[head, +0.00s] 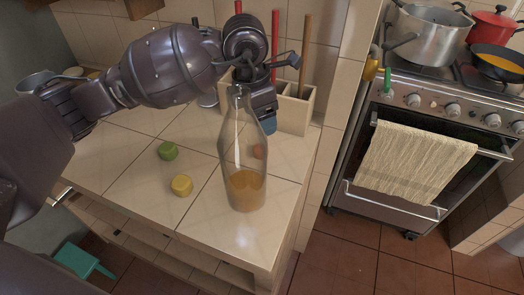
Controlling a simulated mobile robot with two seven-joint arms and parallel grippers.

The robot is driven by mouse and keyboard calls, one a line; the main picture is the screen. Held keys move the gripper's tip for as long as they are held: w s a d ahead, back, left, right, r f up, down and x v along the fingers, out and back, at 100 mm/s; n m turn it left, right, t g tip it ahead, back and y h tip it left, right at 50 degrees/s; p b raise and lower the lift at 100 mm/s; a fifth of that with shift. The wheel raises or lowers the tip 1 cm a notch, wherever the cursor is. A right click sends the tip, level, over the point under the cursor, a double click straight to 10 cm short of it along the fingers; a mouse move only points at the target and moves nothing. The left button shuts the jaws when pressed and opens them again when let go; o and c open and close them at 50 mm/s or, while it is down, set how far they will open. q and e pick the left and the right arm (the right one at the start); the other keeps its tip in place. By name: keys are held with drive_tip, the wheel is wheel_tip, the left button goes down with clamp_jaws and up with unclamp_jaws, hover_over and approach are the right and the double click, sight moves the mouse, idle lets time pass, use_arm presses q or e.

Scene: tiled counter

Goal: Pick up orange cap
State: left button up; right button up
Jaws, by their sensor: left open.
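An orange-red cap (259,151) lies on the tiled counter (120,185). It shows through and beside the right side of a clear glass bottle (245,189), which partly covers it. The bottle stands upright in front with some orange-brown liquid at its bottom. My left gripper (264,106) is open, pointing down behind the bottle's neck, above and apart from the cap. Its fingertips are partly hidden. A green cap (168,151) and a yellow cap (182,186) lie left of the bottle. My right gripper is not in view.
A light holder (294,113) with upright sticks stands behind my left gripper. A blue object (270,125) shows just under the gripper, partly hidden. The counter's front left is clear. A stove (440,120) with pots stands to the right, across a gap.

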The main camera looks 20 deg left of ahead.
use_arm(q)
drive_tip(key=f, duration=0.4)
drive_tip(key=shift+w+d+f+b, duration=0.2)
drive_tip(key=shift+f+b, duration=0.1)
drive_tip(key=shift+b, duration=0.1)
drive_tip(key=f, duration=0.3)
drive_tip(key=f+b, duration=0.1)
drive_tip(key=shift+a+f, duration=0.25)
drive_tip(key=shift+a, duration=0.1)
drive_tip(key=shift+d+f, duration=0.1)
drive_tip(key=shift+f, duration=0.35)
drive_tip(key=shift+r, duration=0.1)
drive_tip(key=c, duration=1)
